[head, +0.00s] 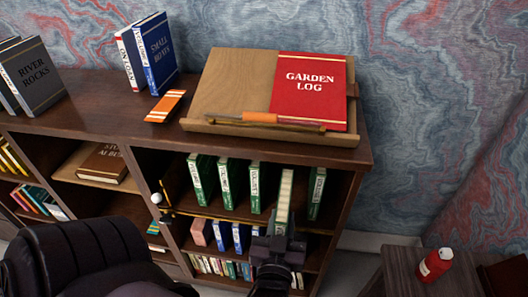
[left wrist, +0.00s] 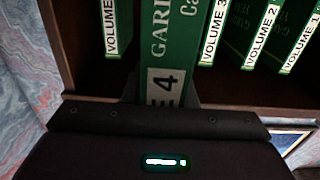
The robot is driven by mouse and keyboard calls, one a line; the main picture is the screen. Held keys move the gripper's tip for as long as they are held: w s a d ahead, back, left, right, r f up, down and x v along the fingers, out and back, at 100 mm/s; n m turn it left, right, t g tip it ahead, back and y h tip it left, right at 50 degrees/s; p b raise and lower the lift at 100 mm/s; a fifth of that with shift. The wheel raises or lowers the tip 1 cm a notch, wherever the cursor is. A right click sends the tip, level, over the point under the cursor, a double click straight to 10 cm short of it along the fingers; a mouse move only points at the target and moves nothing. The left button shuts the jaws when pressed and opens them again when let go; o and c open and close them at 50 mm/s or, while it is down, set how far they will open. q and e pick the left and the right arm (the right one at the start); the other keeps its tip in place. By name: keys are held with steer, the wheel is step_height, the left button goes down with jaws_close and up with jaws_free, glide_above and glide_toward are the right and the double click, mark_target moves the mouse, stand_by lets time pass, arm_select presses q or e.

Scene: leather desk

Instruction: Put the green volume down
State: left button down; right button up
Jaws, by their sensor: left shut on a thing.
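The green volume (head: 285,192), with a "4" on its spine label (left wrist: 164,88), is upright in my left gripper (head: 279,236). The gripper is shut on the lower part of its spine; the fingertips are mostly hidden. The volume is at the shelf opening, in the gap between Volume 3 (left wrist: 216,32) and a green volume (head: 317,192) at the right end. Its pale page edges show from above. Whether its base touches the shelf board is hidden. My right gripper is not in view.
More green volumes (head: 227,183) stand to the left on the same shelf. Smaller books (head: 240,238) fill the shelves below. A sloped stand (head: 228,85) holding a red book (head: 309,90) is on the bookcase top. A side table with a red bottle (head: 434,265) is at lower right.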

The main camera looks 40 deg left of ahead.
arm_select(q)
steer(key=f+p+x, duration=0.3)
steer(key=p+x, duration=0.1)
steer(key=x, duration=1.3)
steer(key=shift+w+a, duration=0.2)
steer(key=shift+a, duration=0.15)
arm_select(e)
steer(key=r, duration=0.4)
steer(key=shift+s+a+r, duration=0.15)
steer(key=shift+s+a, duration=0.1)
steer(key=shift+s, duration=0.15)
arm_select(q)
steer(key=shift+f, duration=0.15)
steer(key=c, duration=1.6)
jaws_free()
steer(key=shift+f, duration=0.15)
steer(key=o, duration=0.4)
steer(key=shift+s, duration=0.1)
steer(key=shift+o, duration=0.2)
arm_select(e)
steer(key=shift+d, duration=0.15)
